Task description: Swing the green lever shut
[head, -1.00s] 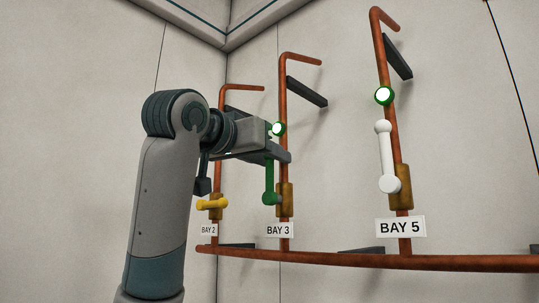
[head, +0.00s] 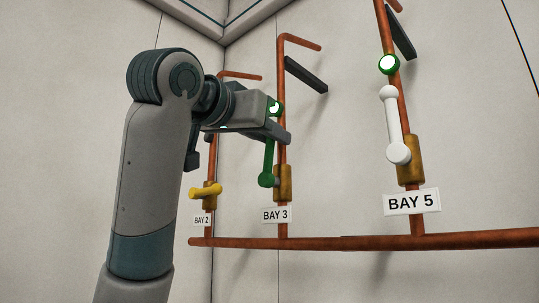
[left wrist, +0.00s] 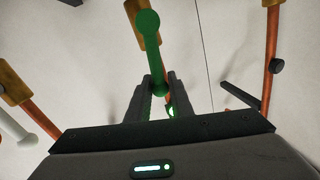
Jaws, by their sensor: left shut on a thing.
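The green lever (head: 267,162) is on the Bay 3 pipe and stands nearly upright, its round pivot end low beside the brass valve body (head: 285,183). My left gripper (head: 279,133) is at the lever's upper end, shut on it. In the left wrist view the lever (left wrist: 150,50) runs from its round end at the top down to its other end between the two fingers (left wrist: 160,92). In the head view the fingers partly hide the lever's upper end. My right gripper is in neither view.
The white lever (head: 393,125) stands nearly upright on the Bay 5 pipe at right. The yellow lever (head: 206,191) on the Bay 2 pipe lies roughly sideways. Dark brackets (head: 307,74) jut near the pipe tops. A horizontal copper pipe (head: 350,242) runs below.

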